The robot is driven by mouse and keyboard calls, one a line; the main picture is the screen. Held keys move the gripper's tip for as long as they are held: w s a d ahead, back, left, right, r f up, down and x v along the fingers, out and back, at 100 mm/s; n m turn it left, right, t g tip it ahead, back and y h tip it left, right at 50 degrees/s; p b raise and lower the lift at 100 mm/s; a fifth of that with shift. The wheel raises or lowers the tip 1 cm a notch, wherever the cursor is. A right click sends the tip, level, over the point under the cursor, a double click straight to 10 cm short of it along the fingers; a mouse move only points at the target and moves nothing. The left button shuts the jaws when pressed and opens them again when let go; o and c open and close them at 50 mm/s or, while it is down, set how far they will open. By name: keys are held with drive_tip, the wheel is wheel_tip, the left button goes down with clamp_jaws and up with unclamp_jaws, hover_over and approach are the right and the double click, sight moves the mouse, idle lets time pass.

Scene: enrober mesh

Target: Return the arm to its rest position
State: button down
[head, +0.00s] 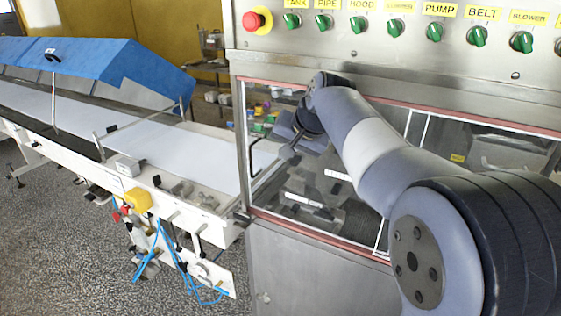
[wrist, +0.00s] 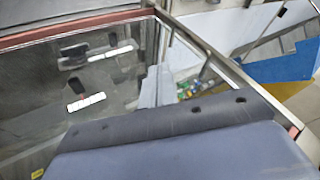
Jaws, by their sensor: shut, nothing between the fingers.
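My arm reaches from the right of the head view toward the glass front of the steel machine (head: 310,185). My gripper (head: 288,152) is at the arm's far end, in front of the glass near its left side. Its fingers look closed and hold nothing. In the wrist view a dark grey and blue-grey body, likely part of my own arm or gripper, fills the lower part, and the glass panel (wrist: 110,65) lies behind it. I cannot tell whether my gripper touches the glass.
A control panel with a red emergency button (head: 257,20) and green knobs (head: 434,31) is above. A white conveyor belt (head: 150,135) with a blue cover (head: 95,58) runs left. Cables and fittings hang below it. Speckled floor (head: 70,235) is open at lower left.

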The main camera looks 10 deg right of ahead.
drive_tip(key=shift+s+d+r, duration=0.15)
drive_tip(key=shift+s+r, duration=0.05)
